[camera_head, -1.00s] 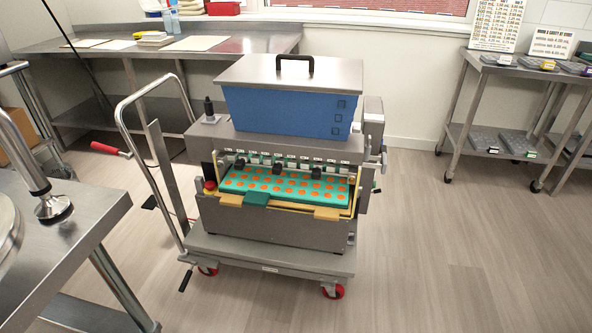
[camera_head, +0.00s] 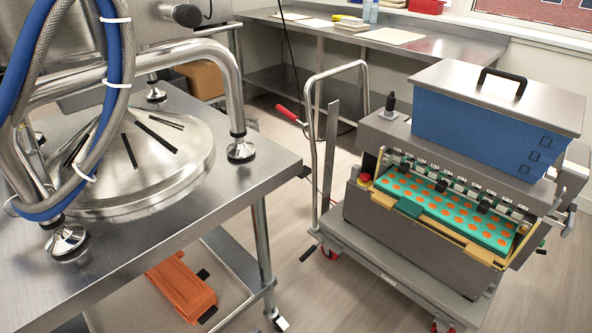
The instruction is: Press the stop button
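The gummy depositor (camera_head: 440,235) stands on a wheeled cart at the right, with a blue hopper (camera_head: 480,125) on top. A small red button (camera_head: 364,178) sits on the left front of the depositor, beside the left end of the green mould tray (camera_head: 445,209). It is small in the picture, and I cannot read any label on it. The tray carries rows of orange dots. Neither of my grippers is in view.
A steel table (camera_head: 225,185) with a round metal lid, pipe legs and blue and grey hoses fills the left. An orange object (camera_head: 182,287) lies below it. The cart's push handle (camera_head: 338,70) rises between table and depositor. A back counter (camera_head: 420,50) runs along the wall.

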